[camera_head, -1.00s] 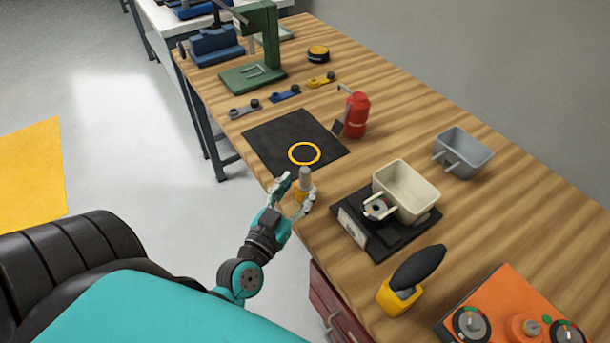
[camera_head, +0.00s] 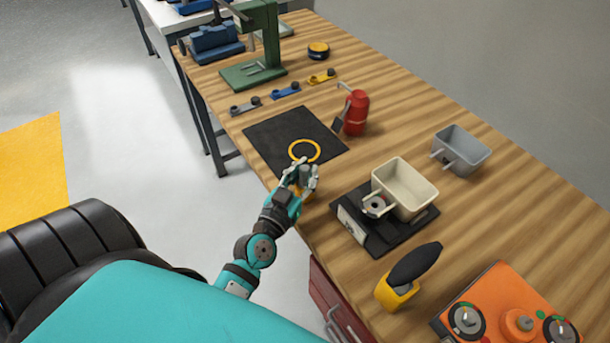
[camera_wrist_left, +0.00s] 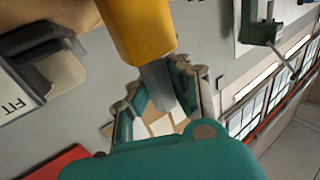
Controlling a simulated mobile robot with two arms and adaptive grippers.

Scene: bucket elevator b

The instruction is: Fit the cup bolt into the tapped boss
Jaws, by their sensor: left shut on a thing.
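My left gripper (camera_head: 302,175) is at the bench's near edge, shut around a grey shaft that I take for the cup bolt. In the left wrist view the grey shaft (camera_wrist_left: 158,84) lies between the fingers (camera_wrist_left: 158,92), with a yellow holder (camera_wrist_left: 138,32) at its other end. The tapped boss (camera_head: 376,205) is a round grey piece with a dark hole on the black fixture (camera_head: 378,243), beside a cream bucket (camera_head: 404,187). My right gripper is out of view.
A black mat (camera_head: 270,141) with a yellow ring (camera_head: 304,151) lies beyond my gripper. A red bottle (camera_head: 355,112), a grey bucket (camera_head: 460,149), a yellow-and-black tool (camera_head: 398,293) and an orange control box (camera_head: 510,312) stand around. Bare wood lies right of the fixture.

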